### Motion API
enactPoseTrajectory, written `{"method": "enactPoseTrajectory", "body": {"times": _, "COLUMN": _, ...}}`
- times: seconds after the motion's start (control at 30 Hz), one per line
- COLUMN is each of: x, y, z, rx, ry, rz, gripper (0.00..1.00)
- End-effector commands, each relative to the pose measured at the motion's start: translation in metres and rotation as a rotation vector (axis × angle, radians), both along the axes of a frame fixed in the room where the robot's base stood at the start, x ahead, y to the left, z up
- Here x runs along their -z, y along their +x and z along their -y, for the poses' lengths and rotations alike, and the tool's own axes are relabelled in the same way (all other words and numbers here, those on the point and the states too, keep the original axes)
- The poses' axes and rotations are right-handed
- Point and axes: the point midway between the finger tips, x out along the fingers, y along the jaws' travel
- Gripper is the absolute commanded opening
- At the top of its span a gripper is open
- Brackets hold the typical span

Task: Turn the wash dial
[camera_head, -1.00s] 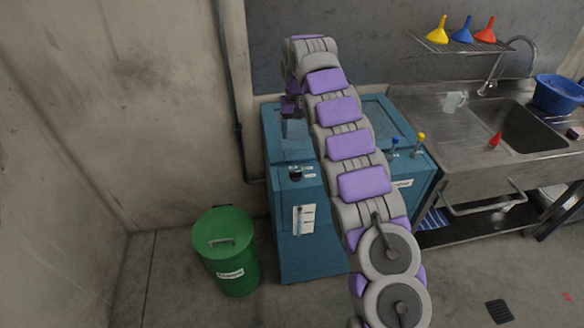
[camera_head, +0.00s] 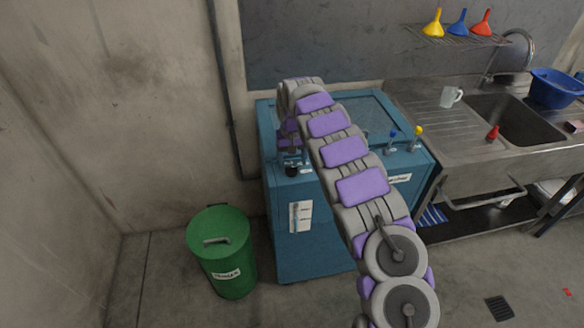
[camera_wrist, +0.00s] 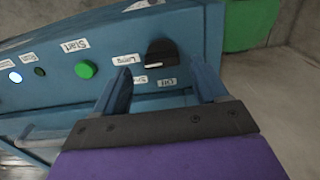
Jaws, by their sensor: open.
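The wash dial (camera_wrist: 161,54) is a black knob on the blue machine's panel in the wrist view. Labels reading Long and Off and a third, hard to read, surround it. In the head view the dial (camera_head: 291,170) is a small dark knob at the machine's front left top edge. My gripper (camera_wrist: 163,68) is open, with one fingertip on each side of the dial as seen in the wrist view and nothing between the jaws. Contact does not show. In the head view my gripper is mostly hidden behind my wrist, just above the dial.
The blue machine (camera_head: 310,245) has a green Start button (camera_wrist: 86,69) beside the dial. A green bin (camera_head: 222,255) is on the floor to the left. A steel sink (camera_head: 520,120) is at the right. A wall is close behind.

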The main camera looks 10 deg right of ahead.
Motion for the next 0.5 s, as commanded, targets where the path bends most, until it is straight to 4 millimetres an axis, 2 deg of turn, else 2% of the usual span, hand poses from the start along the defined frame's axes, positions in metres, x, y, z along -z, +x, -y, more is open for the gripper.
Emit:
{"method": "enactPoseTrajectory", "body": {"times": 0.03, "x": 0.009, "y": 0.0, "z": 0.0, "rx": 0.0, "ry": 0.0, "rz": -0.001, "gripper": 0.72}}
{"method": "enactPoseTrajectory", "body": {"times": 0.2, "x": 0.024, "y": 0.0, "z": 0.0, "rx": 0.0, "ry": -0.001, "rz": -0.001, "gripper": 0.72}}
{"method": "enactPoseTrajectory", "body": {"times": 0.5, "x": 0.029, "y": 0.0, "z": 0.0, "rx": 0.0, "ry": 0.0, "rz": 0.0, "gripper": 0.72}}
